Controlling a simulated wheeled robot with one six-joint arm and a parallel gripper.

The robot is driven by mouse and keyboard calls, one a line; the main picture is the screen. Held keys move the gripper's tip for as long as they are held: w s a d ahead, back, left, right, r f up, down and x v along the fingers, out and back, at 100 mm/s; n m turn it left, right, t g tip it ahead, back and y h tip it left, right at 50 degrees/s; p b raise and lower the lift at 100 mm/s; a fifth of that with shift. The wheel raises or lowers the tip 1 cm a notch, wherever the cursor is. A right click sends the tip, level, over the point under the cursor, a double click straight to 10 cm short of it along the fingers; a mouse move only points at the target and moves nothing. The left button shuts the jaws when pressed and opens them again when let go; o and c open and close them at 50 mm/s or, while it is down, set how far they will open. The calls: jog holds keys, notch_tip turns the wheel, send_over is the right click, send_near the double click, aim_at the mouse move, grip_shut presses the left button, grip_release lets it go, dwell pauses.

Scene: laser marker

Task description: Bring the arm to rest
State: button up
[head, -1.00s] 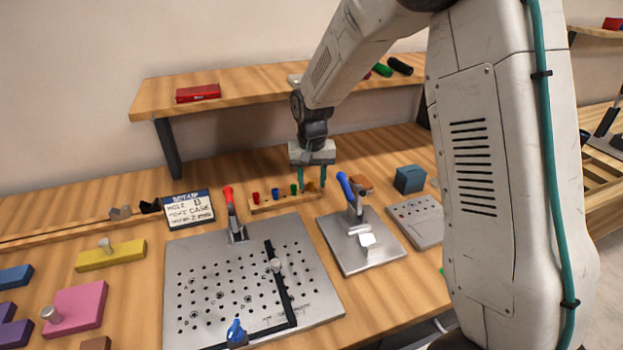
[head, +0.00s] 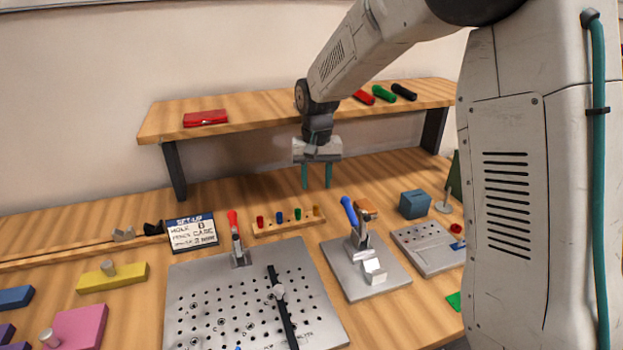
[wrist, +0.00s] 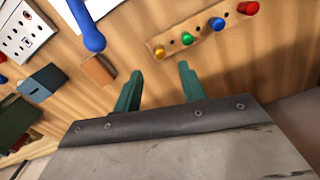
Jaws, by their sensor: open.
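My gripper (head: 316,176) hangs with its two green fingers pointing down, above the back of the wooden bench (head: 385,180) and in front of the shelf. The fingers are apart with nothing between them. In the wrist view my gripper (wrist: 160,88) also shows open and empty, with bare wood between the fingers. The small wooden rack (head: 265,229) of coloured pegs stands below and in front of it. My arm reaches over from the right and hides part of the shelf.
A perforated metal plate (head: 215,290) with a red-handled clamp (head: 236,240) and a blue-handled clamp fixture (head: 360,240) stand nearer. A blue block (head: 414,204) and a grey control box (head: 425,250) are at right. The shelf (head: 250,116) holds a red case (head: 205,118) and several coloured cylinders.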

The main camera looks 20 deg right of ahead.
jog(key=shift+r, duration=0.1)
jog(key=s+d+r, duration=0.1)
jog(key=s+r, duration=0.6)
jog(key=s, duration=0.2)
jog(key=s+d+r+n, duration=0.1)
jog(key=s, duration=1.2)
jog(key=s+d+r+n+t, duration=0.1)
jog(key=s+r+n, duration=0.1)
jog(key=s, duration=1.1)
jog(key=shift+s, duration=0.4)
